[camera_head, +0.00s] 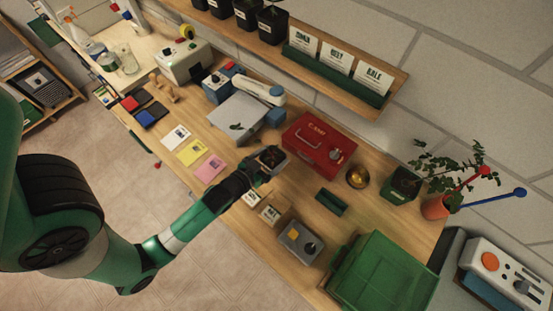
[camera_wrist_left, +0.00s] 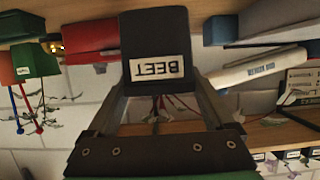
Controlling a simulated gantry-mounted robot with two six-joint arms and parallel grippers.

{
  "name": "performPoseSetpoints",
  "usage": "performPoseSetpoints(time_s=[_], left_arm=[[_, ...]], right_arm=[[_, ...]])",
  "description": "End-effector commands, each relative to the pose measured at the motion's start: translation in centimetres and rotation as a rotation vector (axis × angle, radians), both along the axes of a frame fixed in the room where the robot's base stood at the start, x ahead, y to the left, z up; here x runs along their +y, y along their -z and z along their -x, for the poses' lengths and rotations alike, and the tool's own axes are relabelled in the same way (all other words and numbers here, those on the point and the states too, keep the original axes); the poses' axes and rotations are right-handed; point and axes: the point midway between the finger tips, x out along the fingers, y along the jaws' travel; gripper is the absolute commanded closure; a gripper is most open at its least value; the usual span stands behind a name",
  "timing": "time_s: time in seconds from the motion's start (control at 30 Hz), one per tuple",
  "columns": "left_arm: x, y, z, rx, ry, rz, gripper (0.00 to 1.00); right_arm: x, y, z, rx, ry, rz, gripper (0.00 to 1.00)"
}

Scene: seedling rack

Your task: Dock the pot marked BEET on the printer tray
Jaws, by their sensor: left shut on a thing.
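The dark pot marked BEET (camera_wrist_left: 157,50) is held between the fingers of my left gripper (camera_wrist_left: 160,85), its label upside down in the left wrist view. In the head view my left gripper (camera_head: 262,172) holds the pot (camera_head: 272,156) above the bench, in front of the red case. A white boxy device (camera_head: 184,63) with a green button stands at the back left. A flat grey plate (camera_head: 238,117) with blue parts lies left of the red case. I cannot tell which of these carries the printer tray. My right gripper is not in view.
A red case (camera_head: 320,143) stands just right of the held pot. A grey box with a dark knob (camera_head: 300,242) and a green crate (camera_head: 384,273) are nearer the front right. Coloured cards (camera_head: 192,151) lie to the left. A shelf (camera_head: 345,88) holds pots and seed packets.

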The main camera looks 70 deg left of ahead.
Motion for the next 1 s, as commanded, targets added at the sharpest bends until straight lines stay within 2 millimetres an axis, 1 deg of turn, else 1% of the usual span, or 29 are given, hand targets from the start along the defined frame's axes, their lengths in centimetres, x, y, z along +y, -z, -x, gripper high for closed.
performPoseSetpoints(time_s=[0.07, 0.13, 0.17, 0.2, 0.3, 0.37, 0.57, 0.7, 0.73, 0.77, 0.8, 1.0], left_arm=[[0.0, 0.1, -0.1, -0.001, 0.000, 0.000, 0.93], [0.1, 1.0, -0.2, -0.001, 0.000, 0.000, 0.93], [0.2, 1.5, -0.3, -0.001, 0.000, 0.000, 0.93], [0.2, 2.5, -0.2, 0.001, -0.001, 0.000, 0.93], [0.3, 4.1, -0.1, 0.000, -0.002, 0.000, 0.93], [0.3, 4.3, -0.1, 0.000, -0.003, 0.000, 0.93], [0.3, 3.8, -0.1, 0.000, -0.003, 0.000, 0.93], [0.3, 4.3, -0.1, -0.001, -0.003, -0.001, 0.93], [0.3, 4.2, -0.1, 0.001, -0.003, 0.000, 0.08], [0.3, 4.1, -0.1, 0.001, -0.003, 0.000, 0.02], [0.3, 4.1, -0.1, 0.001, -0.003, 0.000, 0.00], [0.3, 4.1, -0.1, 0.001, -0.003, 0.000, 0.00]], right_arm=[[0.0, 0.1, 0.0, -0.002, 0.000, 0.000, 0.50], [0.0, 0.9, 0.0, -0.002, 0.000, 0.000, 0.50], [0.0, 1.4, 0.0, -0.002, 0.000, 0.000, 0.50], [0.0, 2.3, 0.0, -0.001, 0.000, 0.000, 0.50], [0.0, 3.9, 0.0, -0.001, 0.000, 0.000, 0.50], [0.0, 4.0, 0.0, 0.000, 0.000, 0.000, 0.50], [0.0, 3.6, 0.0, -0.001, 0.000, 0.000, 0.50], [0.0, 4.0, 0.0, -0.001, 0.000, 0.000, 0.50], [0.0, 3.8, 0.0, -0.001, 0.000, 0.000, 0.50], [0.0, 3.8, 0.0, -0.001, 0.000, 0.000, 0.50], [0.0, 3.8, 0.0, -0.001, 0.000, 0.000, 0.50], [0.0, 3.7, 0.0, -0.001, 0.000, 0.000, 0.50]])
